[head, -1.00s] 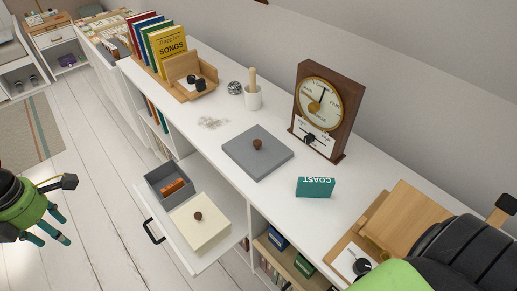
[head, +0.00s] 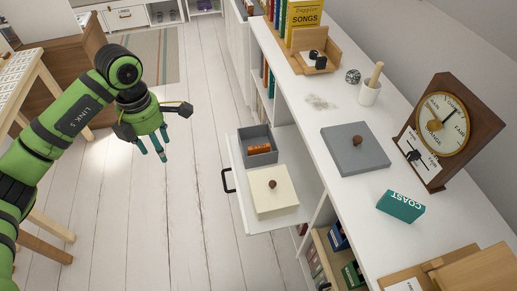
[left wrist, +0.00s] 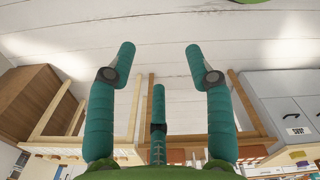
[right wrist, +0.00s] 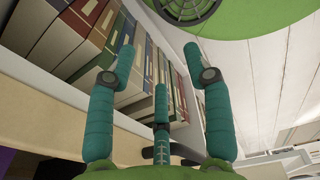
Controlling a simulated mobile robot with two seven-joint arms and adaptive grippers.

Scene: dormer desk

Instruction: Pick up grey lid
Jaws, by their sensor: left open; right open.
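The grey lid (head: 355,150) is a flat square slab with a round brown knob. In the head view it lies flat on the white desk top, right of the open drawer. My left gripper (head: 158,150) is open and empty over the floor, well left of the drawer and the lid. Its spread fingers also show in the left wrist view (left wrist: 157,65), with nothing between them. My right gripper (right wrist: 160,75) is open and empty in the right wrist view, with a row of books behind its fingers. It is out of the head view.
The open drawer (head: 238,190) holds a grey box (head: 256,143) with an orange item and a box with a cream lid (head: 273,192). A teal box (head: 400,206), a wooden clock (head: 447,130) and a white cup (head: 369,92) stand near the grey lid. A wooden chair is at left.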

